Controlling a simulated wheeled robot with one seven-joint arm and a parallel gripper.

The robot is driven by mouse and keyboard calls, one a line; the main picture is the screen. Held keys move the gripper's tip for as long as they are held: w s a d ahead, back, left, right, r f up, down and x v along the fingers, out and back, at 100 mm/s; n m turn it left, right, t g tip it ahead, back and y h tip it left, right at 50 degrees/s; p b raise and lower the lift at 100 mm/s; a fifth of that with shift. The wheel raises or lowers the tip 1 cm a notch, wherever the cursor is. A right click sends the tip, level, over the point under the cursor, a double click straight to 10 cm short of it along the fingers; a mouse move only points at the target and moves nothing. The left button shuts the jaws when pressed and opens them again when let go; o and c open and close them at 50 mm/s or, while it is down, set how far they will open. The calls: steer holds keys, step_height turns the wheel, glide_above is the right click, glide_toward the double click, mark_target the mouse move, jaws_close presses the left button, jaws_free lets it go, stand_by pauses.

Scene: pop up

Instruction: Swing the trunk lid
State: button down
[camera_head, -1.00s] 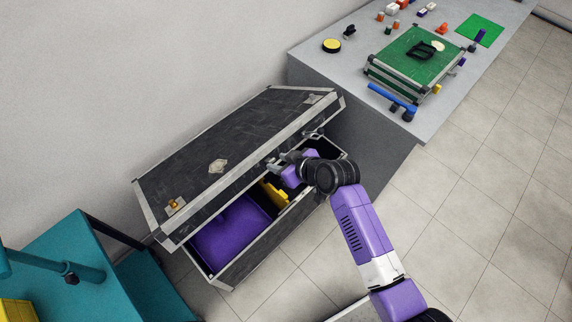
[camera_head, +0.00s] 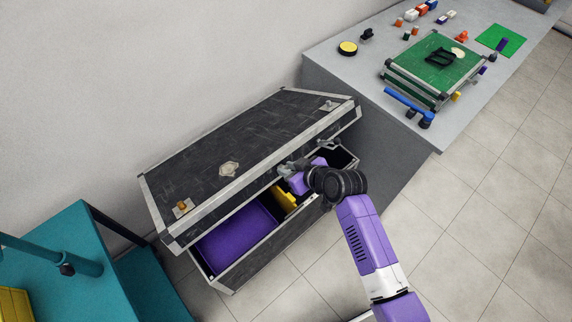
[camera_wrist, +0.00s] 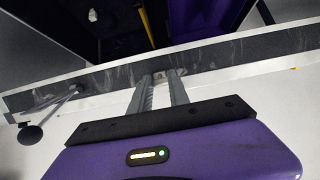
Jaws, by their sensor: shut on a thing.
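The black trunk (camera_head: 268,264) with silver edging stands on the floor against the wall. Its lid (camera_head: 265,140) is partly raised, hinged on the wall side, leaving a gap along the front. A purple box (camera_head: 238,236) and a yellow item (camera_head: 286,197) show inside the trunk. My gripper (camera_head: 286,168) is at the middle of the lid's front edge. In the wrist view, my gripper's fingers (camera_wrist: 159,82) are close together on a small fitting at the metal-trimmed lid edge (camera_wrist: 225,52). The fingertips partly hide what they grip.
A grey bench (camera_head: 325,58) with a green case (camera_head: 438,62) and small parts stands behind the trunk's right end. A teal frame (camera_head: 65,240) stands close at the left. A latch (camera_wrist: 48,118) sticks out from the lid edge. Tiled floor is clear at the right.

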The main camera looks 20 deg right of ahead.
steer(key=s+d+f+b, duration=0.2)
steer(key=s+f+b, duration=0.3)
steer(key=f, duration=0.6)
steer(key=shift+s+f+b, duration=0.15)
steer(key=shift+s+b, duration=0.25)
steer(key=shift+b, duration=0.75)
step_height(320, 180, down, 14)
steer(key=s+b, duration=0.3)
steer(key=b, duration=0.9)
steer(key=shift+d, duration=0.4)
steer(key=c, duration=1.2)
jaws_free()
steer(key=shift+w+r+p, duration=0.1)
steer(key=shift+r+p, duration=0.2)
steer(key=shift+r, duration=0.05)
steer(key=shift+o, duration=0.2)
steer(key=p+v, duration=0.1)
steer(key=v, duration=0.6)
steer(key=shift+s+r, duration=0.25)
